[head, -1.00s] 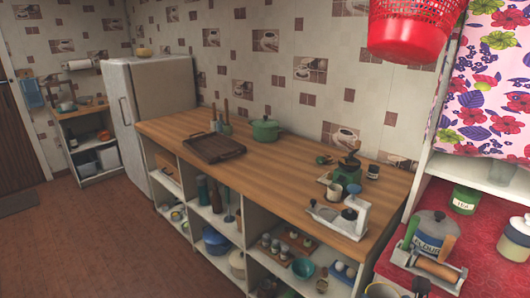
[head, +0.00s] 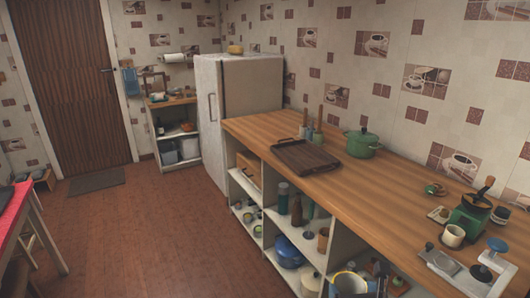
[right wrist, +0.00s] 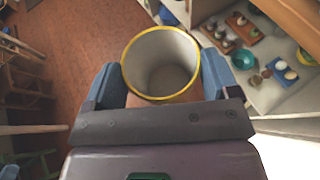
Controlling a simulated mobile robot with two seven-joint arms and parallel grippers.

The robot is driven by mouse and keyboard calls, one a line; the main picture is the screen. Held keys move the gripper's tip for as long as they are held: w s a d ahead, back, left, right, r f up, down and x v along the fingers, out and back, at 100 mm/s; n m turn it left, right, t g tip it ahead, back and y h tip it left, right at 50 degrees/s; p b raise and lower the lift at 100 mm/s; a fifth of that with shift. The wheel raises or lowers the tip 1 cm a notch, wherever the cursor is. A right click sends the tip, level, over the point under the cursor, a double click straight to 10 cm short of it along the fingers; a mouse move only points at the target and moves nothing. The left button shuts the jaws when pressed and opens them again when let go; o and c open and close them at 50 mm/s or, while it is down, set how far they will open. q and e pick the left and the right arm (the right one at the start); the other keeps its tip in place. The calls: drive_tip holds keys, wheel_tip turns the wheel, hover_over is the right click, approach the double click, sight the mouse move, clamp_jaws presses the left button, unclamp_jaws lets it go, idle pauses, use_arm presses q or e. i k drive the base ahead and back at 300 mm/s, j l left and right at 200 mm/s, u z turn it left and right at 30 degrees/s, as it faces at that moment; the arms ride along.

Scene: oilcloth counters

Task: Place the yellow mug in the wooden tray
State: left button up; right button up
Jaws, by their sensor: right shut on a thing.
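The yellow mug (right wrist: 160,62) has a yellow rim and a pale inside. In the right wrist view it sits between the blue finger pads of my right gripper (right wrist: 161,80), which is shut on it. In the head view the mug (head: 346,284) shows at the bottom edge, partly cut off, with my right gripper (head: 378,284) beside it. The dark wooden tray (head: 306,156) lies on the wooden counter, farther back than the mug. The tray looks empty. My left gripper is not in view.
A green pot (head: 362,143) stands right of the tray, and utensils in holders (head: 313,130) stand behind it. A coffee grinder (head: 470,218) and a cream cup (head: 453,236) are at the counter's near end. The counter (head: 385,190) between is clear. Open shelves below hold bottles and pots.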

sight(296, 155)
drive_tip(key=i+j+u, duration=0.15)
drive_tip(key=i+u, duration=0.55)
drive_tip(key=i+j+z, duration=0.15)
drive_tip(key=i, duration=0.4)
drive_tip(key=i+j+z, duration=0.15)
drive_tip(key=i, duration=0.45)
drive_tip(key=i+j+z, duration=0.15)
drive_tip(key=i+z, duration=0.15)
drive_tip(key=i+j+z, duration=0.3)
drive_tip(key=i, duration=0.15)
